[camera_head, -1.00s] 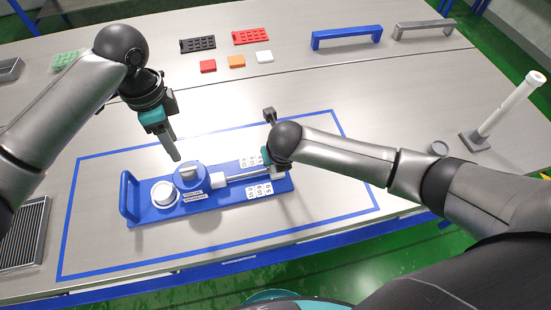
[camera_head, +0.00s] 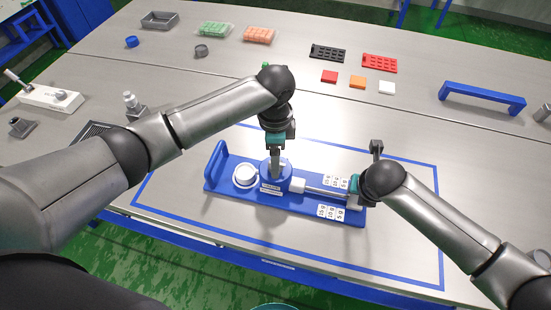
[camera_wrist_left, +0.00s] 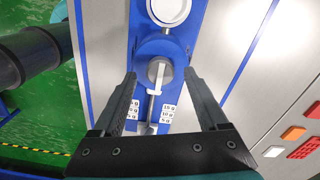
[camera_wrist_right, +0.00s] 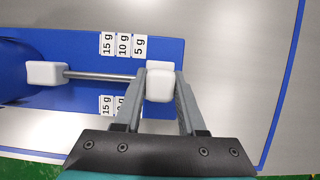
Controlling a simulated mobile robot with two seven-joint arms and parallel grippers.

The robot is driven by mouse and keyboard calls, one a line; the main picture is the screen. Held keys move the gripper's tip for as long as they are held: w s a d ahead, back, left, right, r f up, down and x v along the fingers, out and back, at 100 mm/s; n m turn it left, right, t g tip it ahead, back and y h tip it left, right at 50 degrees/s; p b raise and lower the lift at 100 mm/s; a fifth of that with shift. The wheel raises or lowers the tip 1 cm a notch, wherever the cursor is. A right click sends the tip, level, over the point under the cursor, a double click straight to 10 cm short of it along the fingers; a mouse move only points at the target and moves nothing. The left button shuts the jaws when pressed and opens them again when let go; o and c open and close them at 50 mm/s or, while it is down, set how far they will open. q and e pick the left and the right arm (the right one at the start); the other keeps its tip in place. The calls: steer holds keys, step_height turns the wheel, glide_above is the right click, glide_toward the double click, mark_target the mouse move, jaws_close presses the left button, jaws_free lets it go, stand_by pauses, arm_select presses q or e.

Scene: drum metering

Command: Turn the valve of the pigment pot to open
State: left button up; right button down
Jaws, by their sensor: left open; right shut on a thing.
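The blue pigment pot (camera_head: 270,187) stands on a blue base (camera_head: 215,188) with an end handle. Its grey valve (camera_wrist_left: 158,70) sits on top; in the head view my left gripper (camera_head: 277,162) partly hides it. My left gripper points down over the pot with its fingers open. In the left wrist view, the fingers lie on both sides of the valve, with gaps. My right gripper (camera_wrist_right: 160,80) is shut on the white end block (camera_wrist_right: 158,88) of the metal rod (camera_wrist_right: 100,76) that comes out of the pot's side.
A round white cup (camera_head: 244,175) stands on the base beside the pot. Gram labels (camera_head: 330,213) flank the rod. Coloured tiles (camera_head: 357,82), trays (camera_head: 380,63) and a blue bar (camera_head: 482,98) lie farther back. The table around the base is mostly clear.

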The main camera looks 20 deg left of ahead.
arm_select(q)
steer(key=shift+f, duration=0.8)
steer(key=shift+c, duration=0.3)
jaws_close()
